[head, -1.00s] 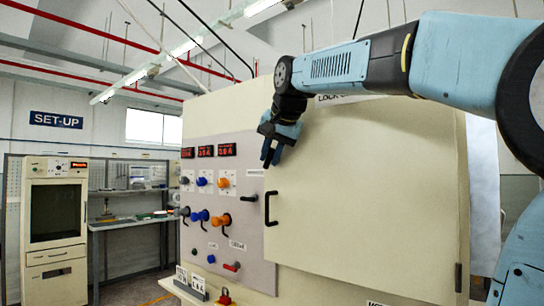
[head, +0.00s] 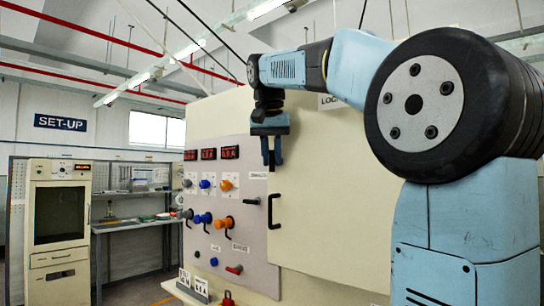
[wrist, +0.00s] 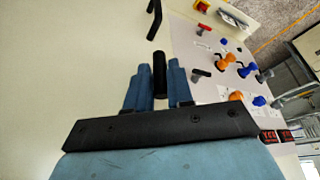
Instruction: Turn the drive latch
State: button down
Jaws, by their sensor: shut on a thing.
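The latch handle, a short black bar (wrist: 159,72), stands between the two blue fingers of my gripper (wrist: 160,88) in the wrist view. My gripper is shut on it. In the head view my gripper (head: 271,158) hangs with its fingers downward at the upper left edge of the large cream cabinet door (head: 335,200). There the fingers largely hide the latch, so its exact angle is hard to tell. A small white label (head: 258,175) sits just left of the fingertips.
A black door handle (head: 274,211) is just below my gripper. The grey panel (head: 245,265) to the left carries orange and blue knobs, a red-tipped lever (head: 234,269) and red displays (head: 208,154). A workbench (head: 130,223) and a set-up machine (head: 60,225) stand farther left.

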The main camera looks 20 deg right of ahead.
jog(key=shift+f, duration=0.15)
jog(key=c, duration=1.4)
grip_release()
jog(key=shift+w, duration=0.1)
jog(key=shift+r, duration=0.2)
jog(key=v, duration=1.3)
jog(key=shift+a+r, duration=0.15)
jog(key=s+f+n, duration=0.1)
jog(key=s+f, duration=0.5)
jog(key=f, duration=0.9)
jog(key=s+f+n+t+y, duration=0.1)
jog(key=s+f, duration=0.5)
jog(key=f, duration=0.8)
jog(key=s+f+n+y, duration=0.1)
jog(key=s+f+n, duration=0.2)
jog(key=s+f, duration=0.4)
jog(key=shift+d+f+t, duration=0.2)
jog(key=shift+f, duration=1.95)
jog(key=shift+d+f+t, duration=0.15)
jog(key=shift+f+t, duration=0.05)
jog(key=shift+f, duration=1.95)
